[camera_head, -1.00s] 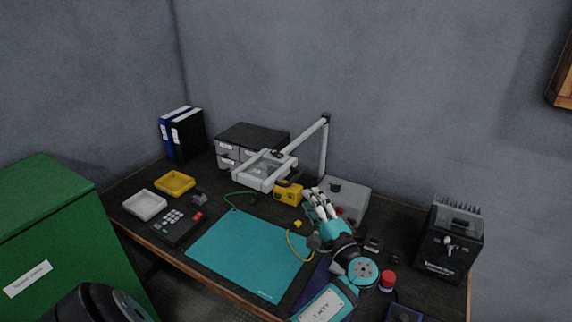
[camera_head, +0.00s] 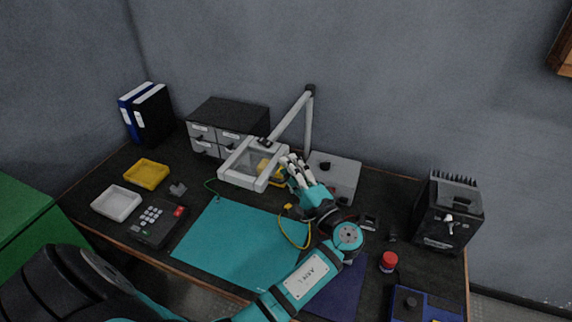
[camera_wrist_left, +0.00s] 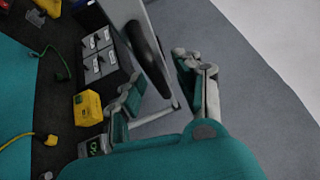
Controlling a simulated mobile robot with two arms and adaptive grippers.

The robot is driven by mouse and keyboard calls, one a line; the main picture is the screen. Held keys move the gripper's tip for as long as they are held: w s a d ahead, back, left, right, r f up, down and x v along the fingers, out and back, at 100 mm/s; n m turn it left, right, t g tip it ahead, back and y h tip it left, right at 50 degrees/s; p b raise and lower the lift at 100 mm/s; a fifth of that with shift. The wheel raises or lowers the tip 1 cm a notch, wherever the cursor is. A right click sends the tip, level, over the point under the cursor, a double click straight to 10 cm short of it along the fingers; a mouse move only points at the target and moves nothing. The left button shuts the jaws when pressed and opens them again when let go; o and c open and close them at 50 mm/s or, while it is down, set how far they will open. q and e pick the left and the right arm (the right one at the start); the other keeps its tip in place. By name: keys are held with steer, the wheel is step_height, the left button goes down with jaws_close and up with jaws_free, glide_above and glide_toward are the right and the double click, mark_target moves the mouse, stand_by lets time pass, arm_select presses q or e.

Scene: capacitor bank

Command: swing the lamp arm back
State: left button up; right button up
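The lamp has a grey upright post (camera_head: 309,125), a slanting arm (camera_head: 288,124) and a pale rectangular frame head (camera_head: 238,178). The head hangs above the back of the bench, in front of the drawer cabinet. In the left wrist view, a grey lamp bar with a dark slot (camera_wrist_left: 148,48) runs between and beyond the fingers. My left gripper (camera_head: 291,168) is at the right end of the lamp head. In the wrist view its fingers (camera_wrist_left: 160,88) are spread apart. Whether they touch the lamp is unclear. My right gripper is not in view.
A yellow device (camera_head: 268,167) shows through the lamp frame, and also in the wrist view (camera_wrist_left: 88,107). The drawer cabinet (camera_head: 228,115) stands behind. A grey box (camera_head: 340,175) is right of the gripper; a black unit (camera_head: 447,212) is farther right. The teal mat (camera_head: 235,243) is mostly clear.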

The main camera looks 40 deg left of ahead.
arm_select(q)
steer(key=shift+s+d, duration=0.1)
steer(key=shift+d, duration=0.05)
jaws_close()
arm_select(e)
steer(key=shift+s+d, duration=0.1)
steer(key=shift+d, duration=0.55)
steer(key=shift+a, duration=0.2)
